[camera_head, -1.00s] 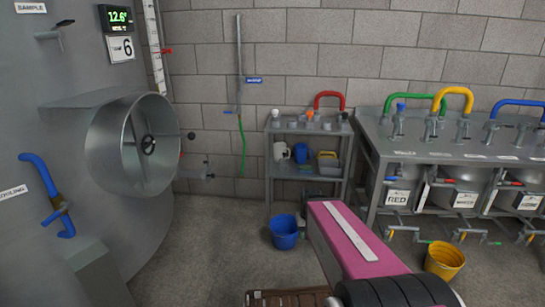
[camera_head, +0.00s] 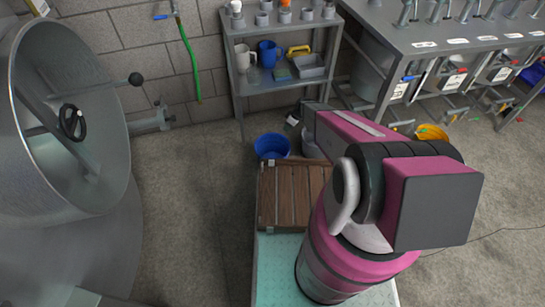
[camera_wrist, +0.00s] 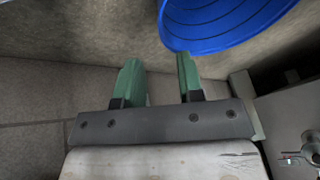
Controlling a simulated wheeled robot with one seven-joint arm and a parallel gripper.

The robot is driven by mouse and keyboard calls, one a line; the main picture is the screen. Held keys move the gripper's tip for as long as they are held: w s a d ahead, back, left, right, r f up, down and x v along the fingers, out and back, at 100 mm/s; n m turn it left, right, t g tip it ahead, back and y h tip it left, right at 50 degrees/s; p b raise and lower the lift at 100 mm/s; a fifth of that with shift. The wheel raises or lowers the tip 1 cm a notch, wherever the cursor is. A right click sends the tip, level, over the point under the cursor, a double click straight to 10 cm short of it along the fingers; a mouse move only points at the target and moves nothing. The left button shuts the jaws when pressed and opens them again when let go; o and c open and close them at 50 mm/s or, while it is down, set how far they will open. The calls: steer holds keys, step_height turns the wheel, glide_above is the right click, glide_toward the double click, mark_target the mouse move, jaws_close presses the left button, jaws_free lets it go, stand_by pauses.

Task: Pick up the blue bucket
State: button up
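The blue bucket (camera_head: 272,147) stands on the floor in front of the grey shelf in the head view, just beyond the slatted wooden surface. In the wrist view the bucket (camera_wrist: 222,25) fills the upper right, partly cut off by the frame. My gripper (camera_wrist: 158,62) shows two green fingers with a clear gap between them, open and empty. The bucket's edge lies just beyond the right fingertip; I cannot tell whether they touch.
The grey shelf (camera_head: 283,84) holds cups, jugs and a bin behind the bucket. A steel bench (camera_head: 450,35) with taps stands at right, a yellow bucket (camera_head: 431,132) below it. A large steel tank (camera_head: 65,120) is at left. Floor left of the bucket is clear.

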glide_above(279, 138)
steer(key=d, duration=0.3)
step_height(279, 138, down, 5)
steer(key=shift+a+x, duration=0.15)
steer(key=shift+x, duration=1.25)
steer(key=shift+a+x, duration=0.15)
steer(key=shift+x, duration=1.3)
steer(key=shift+r, duration=0.2)
jaws_close()
